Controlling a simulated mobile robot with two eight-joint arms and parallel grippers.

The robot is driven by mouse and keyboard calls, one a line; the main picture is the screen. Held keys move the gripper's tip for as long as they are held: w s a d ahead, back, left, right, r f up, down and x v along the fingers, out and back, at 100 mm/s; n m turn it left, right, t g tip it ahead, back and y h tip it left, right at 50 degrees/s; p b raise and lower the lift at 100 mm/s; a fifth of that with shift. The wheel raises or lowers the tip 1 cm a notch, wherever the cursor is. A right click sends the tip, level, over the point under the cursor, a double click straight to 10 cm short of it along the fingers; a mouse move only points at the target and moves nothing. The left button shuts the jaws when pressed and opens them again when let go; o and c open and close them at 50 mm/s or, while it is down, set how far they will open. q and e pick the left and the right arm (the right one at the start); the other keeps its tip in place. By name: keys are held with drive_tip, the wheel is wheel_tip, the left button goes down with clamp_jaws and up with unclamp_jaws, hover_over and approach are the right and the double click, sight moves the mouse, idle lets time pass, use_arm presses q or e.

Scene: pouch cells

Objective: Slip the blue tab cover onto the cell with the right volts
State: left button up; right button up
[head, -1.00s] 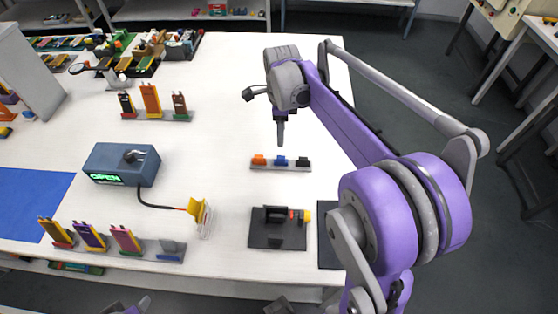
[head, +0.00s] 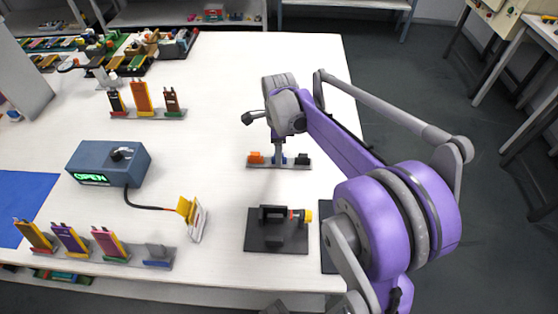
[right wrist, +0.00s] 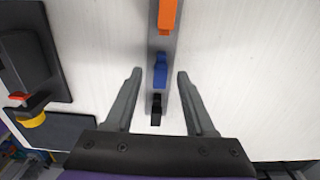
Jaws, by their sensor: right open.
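A grey strip (head: 266,166) holds an orange cover (head: 256,158), the blue tab cover (right wrist: 160,70) and a black cover (head: 302,159). My right gripper (right wrist: 158,76) is open above the strip, its fingertips on either side of the blue cover; I cannot tell if they touch it. In the head view the gripper partly hides the blue cover. Orange, purple (head: 70,240) and pink (head: 108,242) cells stand tilted in the front rack. Black, orange (head: 142,97) and brown (head: 171,100) cells stand in the back rack. My left gripper is out of view.
A blue-grey meter box (head: 108,163) reads OPEN; its cable runs to a yellow-and-white piece (head: 190,212). A black fixture (head: 275,230) stands in front of the strip. A blue mat (head: 25,200) lies at the left. The white table right of the back rack is clear.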

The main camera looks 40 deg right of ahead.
drive_tip(key=shift+c, duration=0.3)
clamp_jaws()
drive_tip(key=shift+r+p, duration=1.8)
drive_tip(key=shift+r, duration=0.75)
